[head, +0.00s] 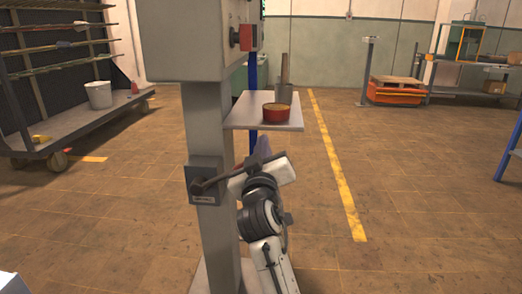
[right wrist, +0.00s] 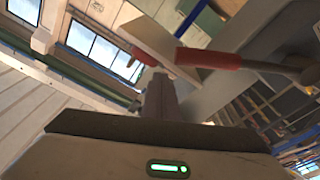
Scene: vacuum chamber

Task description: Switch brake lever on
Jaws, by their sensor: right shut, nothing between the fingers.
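The brake lever's dark box (head: 204,180) is fixed to the front of a grey post. Its lever (head: 213,182) slants up to the right from a pivot on the box, and its outer end meets the outline of my right gripper. In the right wrist view the lever's red grip (right wrist: 208,59) lies across the upper right, just beyond the fingertips. My right gripper (head: 263,148) is shut and empty beside the lever's outer end; its closed fingers (right wrist: 157,93) point towards the grip. I cannot tell whether they touch. My left gripper is not in view.
The post (head: 213,132) carries a grey cabinet (head: 180,40) with a red switch (head: 245,37). A small shelf (head: 250,113) with a red round tin (head: 276,112) juts out above my right gripper. Open floor (head: 400,200) lies to the right.

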